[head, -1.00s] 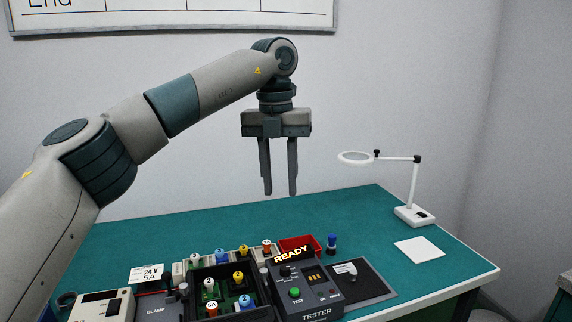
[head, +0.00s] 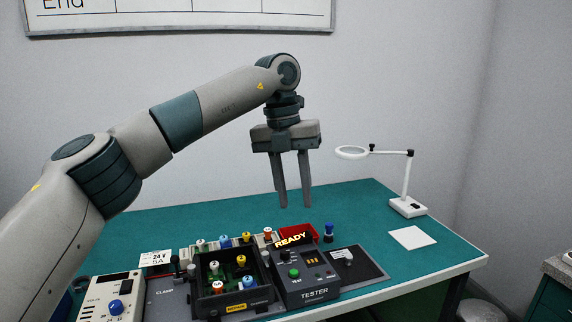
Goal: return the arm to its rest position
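My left gripper (head: 293,180) hangs fingers-down above the back of the green bench (head: 370,215), with nothing between its fingers. The two fingers are parallel with a gap between them, so it is open. It is clear of the bench, over the area behind the tester. My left arm (head: 185,120) reaches in from the left and bends down at the wrist. My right arm and gripper do not show.
A dark tray (head: 205,299) with several coloured capped parts stands front centre. Beside it are the tester (head: 313,292) with a lit READY sign, a red bin (head: 308,230) and a blue-topped part (head: 328,233). A power supply (head: 96,285) stands left. A magnifier lamp (head: 407,206) and white sheet (head: 413,237) are right.

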